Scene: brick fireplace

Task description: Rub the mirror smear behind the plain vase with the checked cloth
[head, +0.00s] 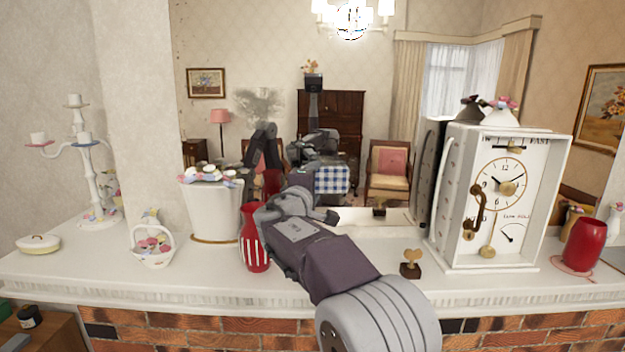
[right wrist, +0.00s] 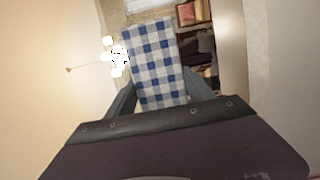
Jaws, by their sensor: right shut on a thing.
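My right gripper (head: 318,210) reaches from the lower right over the mantel towards the mirror. In the right wrist view, the blue-and-white checked cloth (right wrist: 155,62) stands between its fingers. In the head view the cloth shows as a reflection (head: 331,180); the gripper hides the rest. A grey cloudy smear (head: 260,106) marks the mirror (head: 345,65), above and behind a red vase with white stripes (head: 256,250). A plain red vase (head: 585,243) stands at the far right; I cannot make out a smear behind it. Whether the cloth touches the glass is unclear. My left gripper is not seen.
On the mantel (head: 130,278) stand a candelabrum (head: 93,175), a flower basket (head: 153,252), a white pot (head: 212,215) with flowers and a tall white clock (head: 490,195). The striped vase is close beside my right gripper.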

